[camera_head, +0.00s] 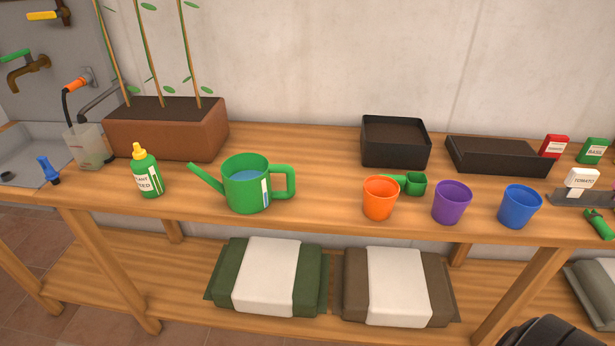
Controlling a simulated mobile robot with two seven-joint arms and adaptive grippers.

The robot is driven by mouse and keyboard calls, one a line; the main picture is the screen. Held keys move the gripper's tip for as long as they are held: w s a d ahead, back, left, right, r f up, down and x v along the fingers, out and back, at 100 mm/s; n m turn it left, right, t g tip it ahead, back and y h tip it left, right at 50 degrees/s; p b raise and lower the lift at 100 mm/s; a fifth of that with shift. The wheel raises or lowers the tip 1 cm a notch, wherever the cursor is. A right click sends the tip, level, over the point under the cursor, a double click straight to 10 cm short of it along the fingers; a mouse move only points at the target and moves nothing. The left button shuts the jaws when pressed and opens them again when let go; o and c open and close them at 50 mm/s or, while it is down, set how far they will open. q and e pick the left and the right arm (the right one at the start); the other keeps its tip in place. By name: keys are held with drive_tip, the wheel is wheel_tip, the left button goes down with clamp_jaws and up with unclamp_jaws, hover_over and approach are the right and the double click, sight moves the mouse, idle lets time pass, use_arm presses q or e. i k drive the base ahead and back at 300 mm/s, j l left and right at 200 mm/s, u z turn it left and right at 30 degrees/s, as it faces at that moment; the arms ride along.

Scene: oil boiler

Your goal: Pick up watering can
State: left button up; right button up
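The green watering can (246,186) stands upright on the wooden bench, left of the middle. Its spout points left and its handle is on the right. Water shows inside it, and a pale gauge strip runs down its side. Nothing touches the can. Neither of my grippers' fingers shows in the head view. A black rounded shape (546,334) at the bottom right edge may be part of my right arm; I cannot tell.
A green bottle (148,175) stands left of the spout, and a brown planter (168,132) behind it. Orange (380,200), purple (451,204) and blue (519,208) cups stand to the right. A green scoop (415,183) lies behind the orange cup. Bags lie on the lower shelf.

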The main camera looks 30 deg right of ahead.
sight(246, 186)
drive_tip(key=i+z, duration=0.75)
drive_tip(key=k+j, duration=0.05)
drive_tip(key=k, duration=0.05)
